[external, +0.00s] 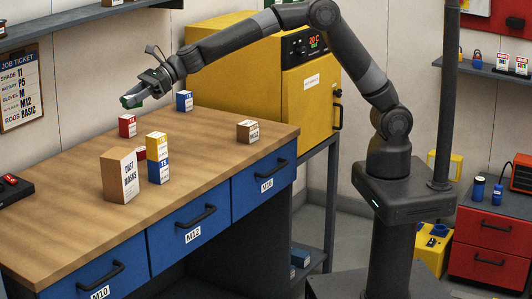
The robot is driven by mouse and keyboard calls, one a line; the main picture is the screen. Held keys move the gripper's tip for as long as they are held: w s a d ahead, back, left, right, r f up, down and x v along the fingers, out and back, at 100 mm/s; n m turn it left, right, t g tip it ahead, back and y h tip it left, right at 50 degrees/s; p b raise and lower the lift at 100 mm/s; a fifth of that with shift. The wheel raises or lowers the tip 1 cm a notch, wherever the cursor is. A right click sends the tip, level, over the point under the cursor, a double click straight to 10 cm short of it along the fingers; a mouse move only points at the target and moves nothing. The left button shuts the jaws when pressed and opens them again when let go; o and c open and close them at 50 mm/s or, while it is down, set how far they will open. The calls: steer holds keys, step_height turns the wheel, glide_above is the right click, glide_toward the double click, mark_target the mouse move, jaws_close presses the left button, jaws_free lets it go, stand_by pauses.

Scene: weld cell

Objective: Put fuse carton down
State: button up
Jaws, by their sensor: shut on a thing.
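My gripper (140,95) is at the upper left of the external view, above the far left part of the wooden bench (70,227). It is shut on a small carton (131,103) that shows green and white between the fingers. The fingers hide most of this carton, and I cannot read a label to confirm it is the fuse carton. It appears held above the bench top, apart from the other boxes.
On the bench stand a red box (127,126), a blue box (184,101), a yellow box (156,147) on another blue box (159,171), a dust masks box (119,177) and a brown box (248,132). A yellow oven (270,70) stands behind.

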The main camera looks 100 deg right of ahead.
glide_above(125, 149)
step_height(125, 149, down, 5)
steer(key=shift+a+f, duration=0.1)
steer(key=shift+f, duration=1.9)
steer(key=shift+f, duration=0.15)
steer(key=o, duration=1)
